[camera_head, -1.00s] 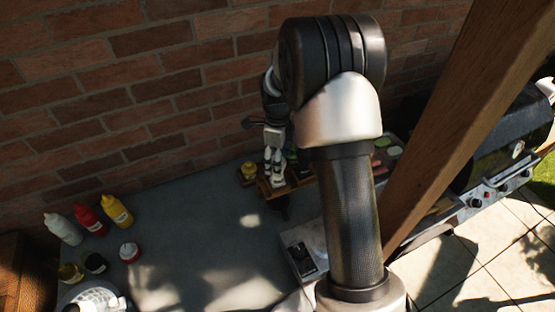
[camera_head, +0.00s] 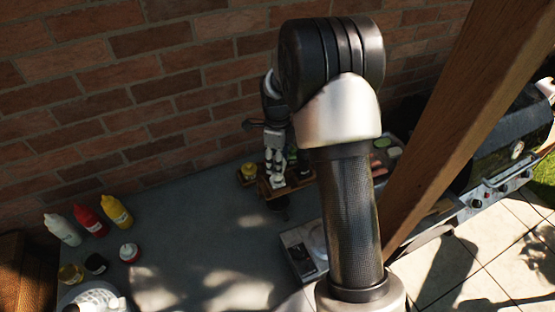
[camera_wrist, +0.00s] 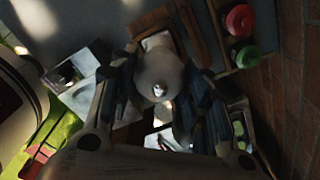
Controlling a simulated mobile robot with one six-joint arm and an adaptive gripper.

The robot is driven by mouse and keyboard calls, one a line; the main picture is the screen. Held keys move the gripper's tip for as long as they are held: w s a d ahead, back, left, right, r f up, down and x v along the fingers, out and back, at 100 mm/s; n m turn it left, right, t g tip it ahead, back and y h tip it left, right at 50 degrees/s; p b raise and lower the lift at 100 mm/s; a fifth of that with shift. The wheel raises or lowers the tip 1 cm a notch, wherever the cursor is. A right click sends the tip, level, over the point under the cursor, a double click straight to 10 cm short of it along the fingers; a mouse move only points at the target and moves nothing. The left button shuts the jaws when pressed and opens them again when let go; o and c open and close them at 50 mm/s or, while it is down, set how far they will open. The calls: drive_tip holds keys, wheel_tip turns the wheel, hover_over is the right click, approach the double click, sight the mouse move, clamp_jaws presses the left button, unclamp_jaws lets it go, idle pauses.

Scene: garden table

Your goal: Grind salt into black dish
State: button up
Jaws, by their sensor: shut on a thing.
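My gripper (camera_head: 276,176) is at the wooden caddy (camera_head: 264,188) near the brick wall, low over its left part. In the wrist view, my gripper's fingers (camera_wrist: 150,92) are closed around a pale round-topped grinder with a shiny metal knob (camera_wrist: 158,62). The grinder's lower body is hidden, and I cannot tell whether it still rests in the caddy. A small round black item (camera_head: 95,264) lies at the lower left of the table in the head view; it may be the black dish, but it is too small to be sure.
The middle of the grey table (camera_head: 190,230) is clear. A wooden post (camera_head: 450,130) and a grill (camera_head: 510,130) are at right.

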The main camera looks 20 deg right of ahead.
idle(0.3)
drive_tip(key=n, duration=0.7)
drive_tip(key=shift+n, duration=0.3)
drive_tip(key=n, duration=0.4)
drive_tip(key=shift+n, duration=0.3)
drive_tip(key=shift+n+b, duration=0.3)
drive_tip(key=shift+n, duration=1.6)
drive_tip(key=o, duration=1.1)
drive_tip(key=shift+c, duration=0.2)
